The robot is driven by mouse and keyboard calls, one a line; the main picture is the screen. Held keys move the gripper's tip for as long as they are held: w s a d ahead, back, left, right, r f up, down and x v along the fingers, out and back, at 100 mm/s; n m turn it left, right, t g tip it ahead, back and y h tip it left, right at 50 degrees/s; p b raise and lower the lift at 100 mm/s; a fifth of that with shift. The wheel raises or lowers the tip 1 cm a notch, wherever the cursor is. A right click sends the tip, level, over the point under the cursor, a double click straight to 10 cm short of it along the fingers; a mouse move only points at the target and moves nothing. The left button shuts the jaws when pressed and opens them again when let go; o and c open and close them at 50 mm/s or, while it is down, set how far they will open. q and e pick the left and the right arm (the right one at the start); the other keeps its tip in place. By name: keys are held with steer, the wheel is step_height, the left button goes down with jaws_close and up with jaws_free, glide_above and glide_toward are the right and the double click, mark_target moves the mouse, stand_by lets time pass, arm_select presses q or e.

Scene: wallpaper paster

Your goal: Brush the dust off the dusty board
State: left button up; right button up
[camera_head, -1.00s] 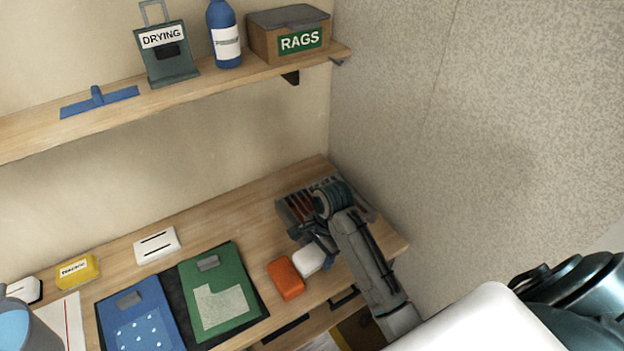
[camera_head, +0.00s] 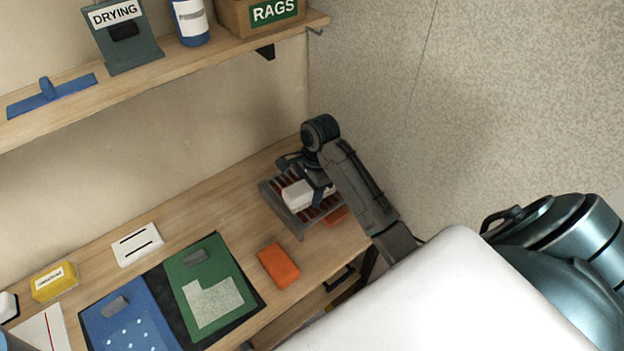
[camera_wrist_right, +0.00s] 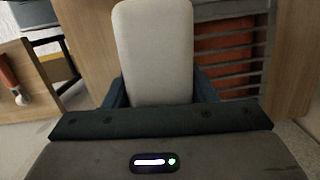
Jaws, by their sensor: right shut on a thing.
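The green board (camera_head: 185,272) lies on the workbench with a pale grey speckled patch (camera_head: 213,303) on it, which looks like dust. A blue board (camera_head: 118,318) with white dots lies to its left. My right gripper (camera_head: 318,186) is shut on a white block (camera_head: 298,196), holding it at the slatted rack (camera_head: 273,207). The block also shows between the fingers in the right wrist view (camera_wrist_right: 153,50). I cannot tell whether the block touches the rack. My left gripper is out of view.
An orange block (camera_head: 278,265) lies between the green board and the rack. A white slotted box (camera_head: 137,244) and a yellow block (camera_head: 55,282) lie further left. A shelf (camera_head: 180,92) holds a blue squeegee (camera_head: 50,90) and a rags box (camera_head: 235,18). A wall closes the right side.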

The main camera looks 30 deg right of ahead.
steer(key=w+d, duration=0.1)
steer(key=w, duration=0.1)
steer(key=w+d+p, duration=0.1)
steer(key=w+d, duration=0.1)
steer(key=shift+w+d, duration=0.25)
steer(key=shift+d, duration=0.05)
steer(key=shift+w+d+f, duration=0.15)
steer(key=shift+w+d, duration=0.15)
steer(key=shift+w, duration=0.1)
steer(key=shift+w+d+p, duration=0.5)
steer(key=shift+w+d, duration=0.15)
steer(key=shift+w, duration=0.15)
step_height(320, 180, down, 2)
steer(key=shift+a+f+p, duration=0.1)
steer(key=shift+p, duration=1.05)
steer(key=shift+s+f, duration=0.1)
steer(key=shift+f, duration=0.45)
steer(key=shift+f, duration=0.1)
